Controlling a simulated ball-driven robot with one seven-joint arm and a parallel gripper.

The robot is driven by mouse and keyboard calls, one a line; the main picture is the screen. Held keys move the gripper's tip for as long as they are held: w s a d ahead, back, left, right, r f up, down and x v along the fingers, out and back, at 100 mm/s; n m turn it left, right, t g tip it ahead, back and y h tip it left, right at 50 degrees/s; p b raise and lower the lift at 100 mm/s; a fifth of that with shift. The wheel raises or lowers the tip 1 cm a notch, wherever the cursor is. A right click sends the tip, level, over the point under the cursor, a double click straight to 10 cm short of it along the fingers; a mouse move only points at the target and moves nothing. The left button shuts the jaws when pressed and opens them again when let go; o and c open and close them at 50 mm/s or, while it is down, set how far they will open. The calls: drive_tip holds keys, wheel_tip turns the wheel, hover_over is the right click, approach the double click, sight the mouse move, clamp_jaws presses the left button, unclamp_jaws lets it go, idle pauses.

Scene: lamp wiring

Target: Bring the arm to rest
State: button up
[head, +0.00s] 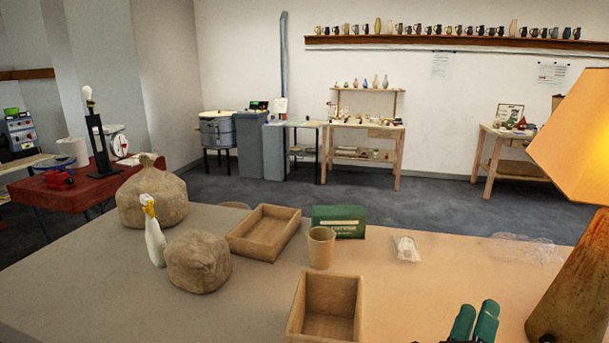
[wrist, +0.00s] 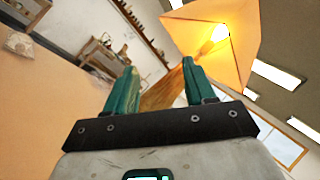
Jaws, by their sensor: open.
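My gripper (head: 475,322) shows at the bottom right of the head view, with its two green fingers pointing up. In the wrist view my gripper (wrist: 158,92) has its fingers apart and nothing between them that it holds. A lit lamp with an orange-yellow shade (head: 577,135) and a brown base (head: 575,285) stands at the right of the table, to the right of my gripper and apart from it in the head view. In the wrist view the glowing shade (wrist: 205,40) shows beyond the fingers. The rest of my arm is mostly out of view.
The left front is clear.

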drive_tip(key=a+n+t+y, duration=0.5)
drive_tip(key=a+n+y, duration=0.4)
drive_tip(key=n+y, duration=0.85)
drive_tip(key=s+a+f+n+g+y, duration=0.35)
drive_tip(key=f+n+g, duration=0.25)
drive_tip(key=n, duration=0.4)
drive_tip(key=s+d+f+n+g+h, duration=0.2)
drive_tip(key=s+d+f+g+h, duration=0.15)
drive_tip(key=s+f+g, duration=0.5)
drive_tip(key=s+d+f+n+g+h, duration=0.3)
drive_tip(key=s+d+f+g, duration=0.15)
drive_tip(key=s, duration=0.65)
drive_tip(key=s+f+g+b, duration=0.1)
drive_tip(key=s+f+b, duration=0.4)
drive_tip(key=f, duration=0.3)
drive_tip(key=s+f+g+b, duration=0.2)
drive_tip(key=s+f+b, duration=0.3)
drive_tip(key=f, duration=0.3)
drive_tip(key=shift+s+d+f+m, duration=0.2)
drive_tip(key=shift+s+d+m, duration=0.1)
drive_tip(key=shift+m, duration=0.15)
